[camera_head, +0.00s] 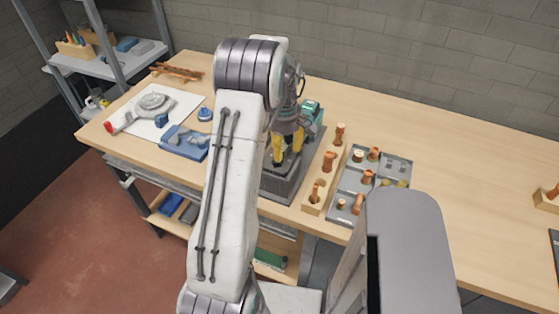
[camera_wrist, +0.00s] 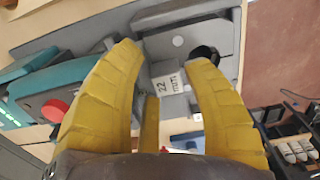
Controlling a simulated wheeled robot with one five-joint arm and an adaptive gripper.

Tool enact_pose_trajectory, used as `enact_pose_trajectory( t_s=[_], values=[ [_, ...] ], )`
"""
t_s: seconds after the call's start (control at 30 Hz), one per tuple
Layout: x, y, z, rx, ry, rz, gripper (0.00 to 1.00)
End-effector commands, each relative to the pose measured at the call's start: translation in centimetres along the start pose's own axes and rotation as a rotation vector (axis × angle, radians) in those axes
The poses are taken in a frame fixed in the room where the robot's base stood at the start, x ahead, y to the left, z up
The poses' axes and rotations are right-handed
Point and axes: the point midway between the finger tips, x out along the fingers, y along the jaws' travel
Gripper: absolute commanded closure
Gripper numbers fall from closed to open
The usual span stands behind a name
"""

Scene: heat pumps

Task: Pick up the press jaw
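A grey metal piece marked "22 mm" (camera_wrist: 168,86), which looks like the press jaw, lies in the wrist view beyond and between my yellow fingers. My gripper (camera_wrist: 166,58) is open, with a wide gap between its fingertips; I cannot tell whether either finger touches the piece. In the head view my gripper (camera_head: 287,148) points down over a dark grey case (camera_head: 280,187) on the workbench. The jaw is hard to make out there behind the fingers and arm. A teal press tool (camera_wrist: 72,84) with a red button lies left of the fingers in the wrist view.
A wooden block with copper fittings (camera_head: 312,195) stands right of the case, beside a grey tray of fittings (camera_head: 347,205). A blue tool (camera_head: 185,143) and a white sheet (camera_head: 180,106) lie to the left. The bench's right side (camera_head: 450,165) is largely clear.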

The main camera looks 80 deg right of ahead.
Motion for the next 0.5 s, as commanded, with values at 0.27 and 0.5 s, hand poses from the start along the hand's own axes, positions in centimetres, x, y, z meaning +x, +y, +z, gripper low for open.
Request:
enact_pose_trajectory(
  t_s=[0.27,0.5],
  values=[
    [-0.03,0.03,0.00,0.000,0.000,0.001,0.81],
    [-0.08,0.15,-0.02,0.000,0.001,0.005,1.00]
  ],
)
